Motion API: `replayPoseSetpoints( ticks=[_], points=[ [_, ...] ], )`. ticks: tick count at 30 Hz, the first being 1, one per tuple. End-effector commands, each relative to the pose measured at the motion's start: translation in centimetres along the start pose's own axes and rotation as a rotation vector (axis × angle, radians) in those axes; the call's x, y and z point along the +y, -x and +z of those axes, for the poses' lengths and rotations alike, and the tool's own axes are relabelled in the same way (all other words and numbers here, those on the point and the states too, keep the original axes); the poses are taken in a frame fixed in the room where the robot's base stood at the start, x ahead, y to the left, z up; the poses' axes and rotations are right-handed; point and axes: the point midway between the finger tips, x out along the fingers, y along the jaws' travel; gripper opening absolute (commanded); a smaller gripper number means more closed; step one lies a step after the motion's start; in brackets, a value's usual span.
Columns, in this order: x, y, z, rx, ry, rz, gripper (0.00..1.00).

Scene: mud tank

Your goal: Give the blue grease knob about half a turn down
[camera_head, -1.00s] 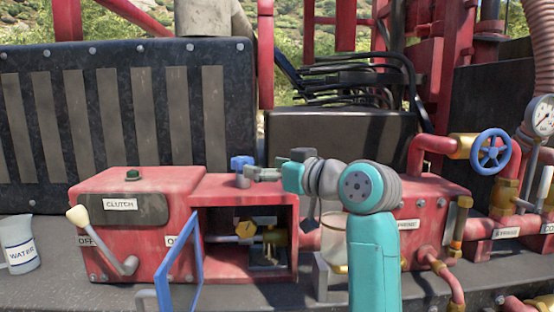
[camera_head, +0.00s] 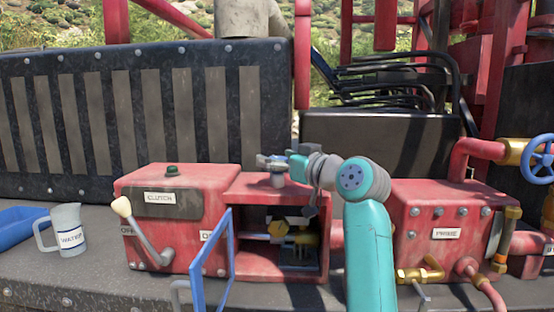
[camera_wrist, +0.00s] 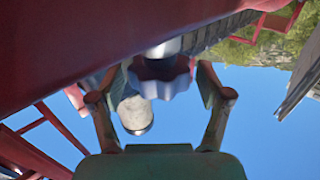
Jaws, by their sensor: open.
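The blue grease knob (camera_wrist: 160,82) has a lobed rim and shows between the two fingers in the wrist view, on a pale metal neck. In the head view the knob (camera_head: 263,160) stands on a short grey post on top of the red housing, partly covered by the fingers. My gripper (camera_head: 277,161) comes in level from the right at knob height. In the wrist view my gripper (camera_wrist: 164,72) is open, one finger on each side of the knob, with gaps between fingers and rim.
The red housing (camera_head: 185,182) carries a clutch lever (camera_head: 143,232). A blue-framed door (camera_head: 212,262) stands open below the knob. A water jug (camera_head: 68,230) and blue tray (camera_head: 22,225) are at left. The red prime box (camera_head: 425,222) is at right.

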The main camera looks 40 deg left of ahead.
Motion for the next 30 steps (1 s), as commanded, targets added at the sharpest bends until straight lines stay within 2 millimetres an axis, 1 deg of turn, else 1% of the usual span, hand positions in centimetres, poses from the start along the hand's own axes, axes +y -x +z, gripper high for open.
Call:
replayPoseSetpoints(
  ticks=[3, 10, 11, 12, 14, 15, 18, 26, 30],
  points=[
    [0.04, -0.4, 0.0, 0.0, 0.0, 0.001, 0.77],
    [0.03, -0.45, 0.01, 0.0, 0.0, 0.001, 0.77],
    [0.03, -0.45, 0.02, 0.0, 0.0, 0.001, 0.75],
    [0.03, -0.44, 0.02, 0.0, 0.0, 0.001, 0.65],
    [0.03, -0.44, 0.02, 0.0, 0.0, 0.001, 0.5],
    [0.03, -0.44, 0.02, 0.0, 0.0, 0.001, 0.4],
    [0.03, -0.44, 0.03, 0.0, 0.0, 0.001, 0.16],
    [0.0, -0.45, 0.04, 0.0, 0.001, 0.015, 0.16],
    [-0.09, -0.47, 0.07, 0.0, 0.001, 0.058, 0.16]
  ],
)
